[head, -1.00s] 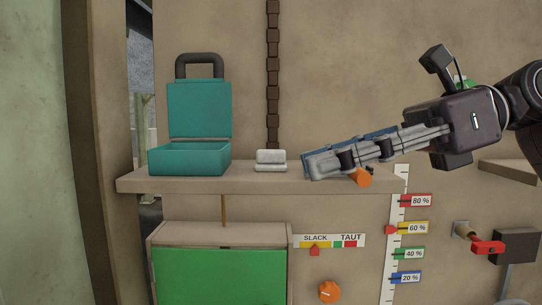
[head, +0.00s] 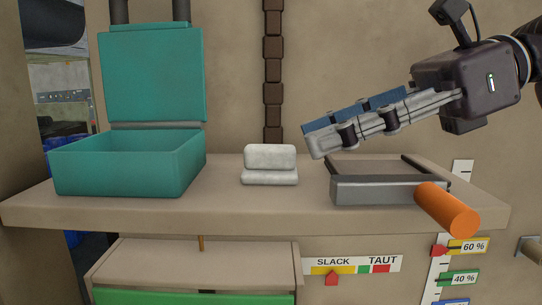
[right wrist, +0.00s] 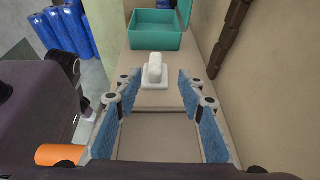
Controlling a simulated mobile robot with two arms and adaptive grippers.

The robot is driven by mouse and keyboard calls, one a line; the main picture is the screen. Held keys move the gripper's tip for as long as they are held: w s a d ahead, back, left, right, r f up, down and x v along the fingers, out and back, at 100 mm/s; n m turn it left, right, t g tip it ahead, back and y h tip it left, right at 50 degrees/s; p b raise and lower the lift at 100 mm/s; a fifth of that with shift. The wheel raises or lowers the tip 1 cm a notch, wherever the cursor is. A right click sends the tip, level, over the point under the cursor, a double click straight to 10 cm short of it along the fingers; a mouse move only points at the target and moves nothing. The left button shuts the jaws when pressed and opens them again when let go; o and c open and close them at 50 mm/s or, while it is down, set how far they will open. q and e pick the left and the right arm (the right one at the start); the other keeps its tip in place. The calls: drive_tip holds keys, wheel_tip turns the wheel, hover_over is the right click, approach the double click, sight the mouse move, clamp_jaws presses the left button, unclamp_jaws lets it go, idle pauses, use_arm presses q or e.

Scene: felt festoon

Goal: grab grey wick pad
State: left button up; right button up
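Two pale grey pads lie stacked on the shelf: an upper pad (head: 270,156) on a lower pad (head: 269,177). They also show in the right wrist view, the upper pad (right wrist: 154,70) lengthwise and the lower pad (right wrist: 146,84) under it. Which one is the wick pad I cannot tell. My right gripper (head: 314,140) reaches in from the right, above and to the right of the pads, apart from them. In the right wrist view its blue-lined fingers (right wrist: 158,88) are spread and empty, with the pads ahead between them. My left gripper is not in view.
An open teal box (head: 125,165) stands left of the pads on the shelf (head: 250,210). A grey metal frame with an orange handle (head: 447,208) sits at right under my gripper. A brown chain (head: 273,70) hangs behind. Shelf between pads and frame is clear.

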sight(278, 145)
drive_tip(key=a+p, duration=0.1)
drive_tip(key=a, duration=0.2)
drive_tip(key=shift+s+a+f+p, duration=0.15)
drive_tip(key=shift+s+f+p, duration=0.05)
drive_tip(key=shift+s+p, duration=0.2)
drive_tip(key=p+x, duration=0.1)
drive_tip(key=x, duration=0.2)
drive_tip(key=shift+w+a+f, duration=0.1)
drive_tip(key=shift+a+f+p, duration=0.1)
drive_tip(key=shift+a+p, duration=0.1)
drive_tip(key=shift+p, duration=0.1)
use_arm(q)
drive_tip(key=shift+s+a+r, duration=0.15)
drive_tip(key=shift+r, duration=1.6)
use_arm(e)
drive_tip(key=c, duration=0.7)
